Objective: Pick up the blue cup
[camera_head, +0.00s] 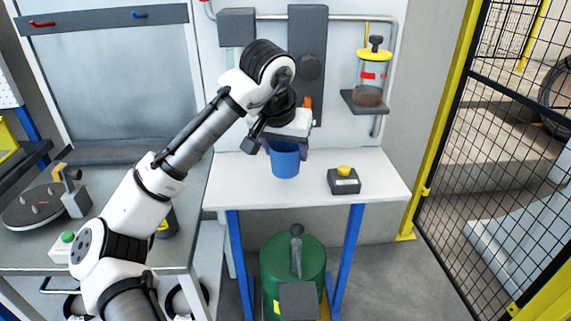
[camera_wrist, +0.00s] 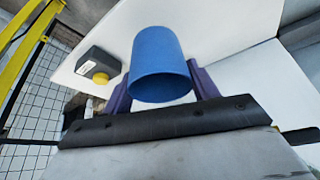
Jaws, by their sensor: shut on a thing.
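The blue cup (camera_head: 285,160) is in my gripper above or on the white table (camera_head: 230,191) in the head view. My gripper (camera_head: 286,147) reaches it from above, with its purple fingers on both sides of the cup. In the wrist view the blue cup (camera_wrist: 159,65) fills the space between the two purple fingers of my gripper (camera_wrist: 160,88), its open end towards the camera. The gripper is shut on the cup. I cannot tell whether the cup's base touches the table.
A dark box with a yellow button (camera_head: 344,180) stands right of the cup; it also shows in the wrist view (camera_wrist: 98,64). A glass container (camera_head: 371,72) sits on a wall bracket behind. A green barrel (camera_head: 293,268) stands under the table. A mesh fence (camera_head: 500,150) is at right.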

